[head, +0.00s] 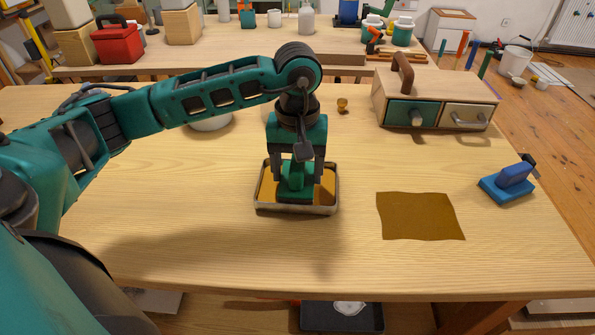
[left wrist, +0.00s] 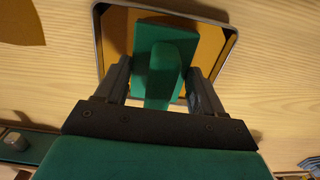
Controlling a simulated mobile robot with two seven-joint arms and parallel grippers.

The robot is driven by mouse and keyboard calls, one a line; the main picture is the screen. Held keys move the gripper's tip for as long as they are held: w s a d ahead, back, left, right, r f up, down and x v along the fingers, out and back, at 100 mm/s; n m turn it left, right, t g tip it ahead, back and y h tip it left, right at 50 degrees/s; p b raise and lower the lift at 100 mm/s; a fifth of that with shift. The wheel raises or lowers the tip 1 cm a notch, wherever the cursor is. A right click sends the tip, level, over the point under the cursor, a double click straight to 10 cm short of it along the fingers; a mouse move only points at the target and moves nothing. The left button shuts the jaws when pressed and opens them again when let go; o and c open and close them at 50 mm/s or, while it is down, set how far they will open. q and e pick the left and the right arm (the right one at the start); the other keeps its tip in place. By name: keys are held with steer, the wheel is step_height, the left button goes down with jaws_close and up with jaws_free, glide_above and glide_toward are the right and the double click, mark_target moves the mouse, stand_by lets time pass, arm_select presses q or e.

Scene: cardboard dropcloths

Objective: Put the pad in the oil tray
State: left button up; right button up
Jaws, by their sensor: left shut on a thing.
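The green pad (head: 295,195) has a flat base with an upright grip block. My left gripper (head: 297,174) points down and is shut on that grip block. The oil tray (head: 333,205) is a shallow metal-rimmed tray with an amber bottom, and the pad's base is within its outline. I cannot tell whether the base touches the bottom. In the left wrist view the pad (left wrist: 165,50) sits between the two dark fingers (left wrist: 163,88), over the tray (left wrist: 232,45). My right gripper is not in view.
A brown sheet (head: 420,216) lies flat right of the tray. A blue pad-like block (head: 508,184) stands near the table's right edge. A wooden drawer box (head: 437,98) and a small brass knob (head: 342,104) stand behind. The table front is clear.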

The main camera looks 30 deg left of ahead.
arm_select(q)
steer(key=shift+f, duration=0.65)
steer(key=o, duration=1.2)
steer(key=shift+r, duration=0.1)
steer(key=shift+r, duration=0.5)
step_height(320, 180, up, 11)
steer(key=shift+r+p, duration=0.2)
steer(key=shift+p, duration=0.5)
